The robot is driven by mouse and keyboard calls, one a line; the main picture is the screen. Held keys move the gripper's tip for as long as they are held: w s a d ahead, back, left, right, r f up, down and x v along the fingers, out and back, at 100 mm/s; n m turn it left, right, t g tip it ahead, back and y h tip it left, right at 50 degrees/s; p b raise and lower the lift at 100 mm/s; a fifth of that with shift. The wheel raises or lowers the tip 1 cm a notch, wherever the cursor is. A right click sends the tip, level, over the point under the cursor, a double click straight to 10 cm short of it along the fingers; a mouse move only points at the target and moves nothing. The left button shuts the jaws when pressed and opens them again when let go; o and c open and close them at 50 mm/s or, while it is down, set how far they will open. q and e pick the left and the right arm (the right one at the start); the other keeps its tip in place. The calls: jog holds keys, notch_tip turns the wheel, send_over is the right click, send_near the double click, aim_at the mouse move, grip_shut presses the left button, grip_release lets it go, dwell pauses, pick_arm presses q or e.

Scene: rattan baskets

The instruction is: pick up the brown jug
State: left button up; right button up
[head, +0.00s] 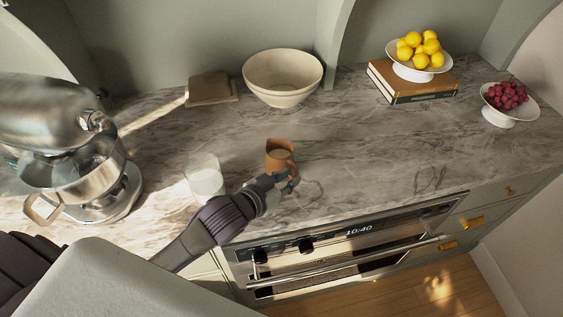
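The brown jug (279,149) stands upright on the marble counter near its front edge, in the middle of the head view. My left gripper (286,182) reaches in from the lower left, with its fingertips at the lower front of the jug. The fingers cover part of the jug's lower side. At this size I cannot tell whether they touch the jug or how far apart they are. My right gripper is not in view.
A white cup-like container (204,180) stands close to my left arm. A metal stand mixer (65,150) is at the left. A cream bowl (283,78) stands behind the jug. A book (410,88) and fruit bowls are at the right. An oven (345,248) sits below the counter.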

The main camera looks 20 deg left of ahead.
aim_at(296, 173)
pick_arm(q)
jog(key=x, duration=0.2)
jog(key=shift+w+d+r+p, duration=0.1)
jog(key=shift+w+d+p, duration=0.05)
jog(key=shift+w+p, duration=0.2)
jog(key=shift+x, duration=0.8)
jog(key=shift+s, duration=0.2)
jog(key=c, duration=0.4)
grip_shut()
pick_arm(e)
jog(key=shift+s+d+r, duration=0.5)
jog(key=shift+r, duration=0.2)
